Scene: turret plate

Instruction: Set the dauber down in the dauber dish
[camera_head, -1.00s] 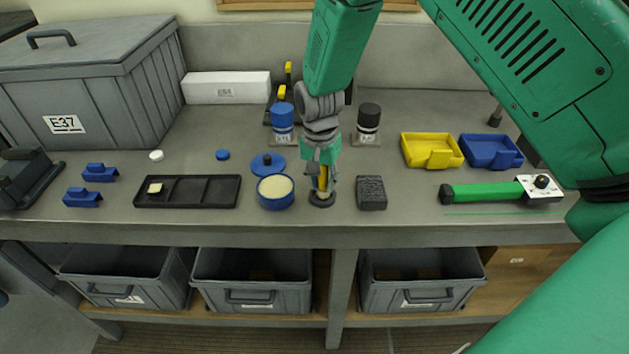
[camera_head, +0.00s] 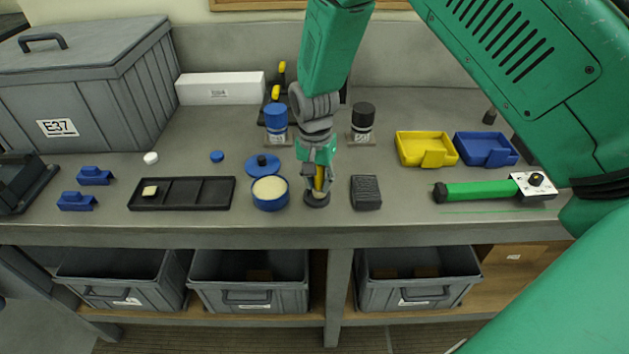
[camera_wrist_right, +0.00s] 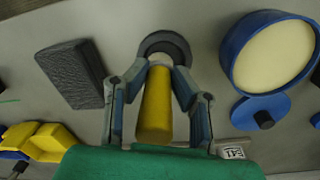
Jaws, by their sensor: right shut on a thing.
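My right gripper (camera_head: 317,183) points down over the small dark round dauber dish (camera_head: 316,201) near the table's front edge. It is shut on the dauber, whose yellow handle (camera_wrist_right: 155,108) stands between the fingers in the wrist view. The dauber's pale tip (camera_wrist_right: 160,61) is at the dish's opening. The dish's dark rim (camera_wrist_right: 177,40) shows just beyond the tip. I cannot tell whether the tip touches the dish floor. My left gripper is not in view.
A blue tin with cream filling (camera_head: 270,195) stands close left of the dish, its blue lid (camera_head: 263,163) behind. A dark grey block (camera_head: 366,193) lies close right. Blue-capped (camera_head: 276,120) and black-capped (camera_head: 362,118) bottles stand behind. A black tray (camera_head: 210,194) lies further left.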

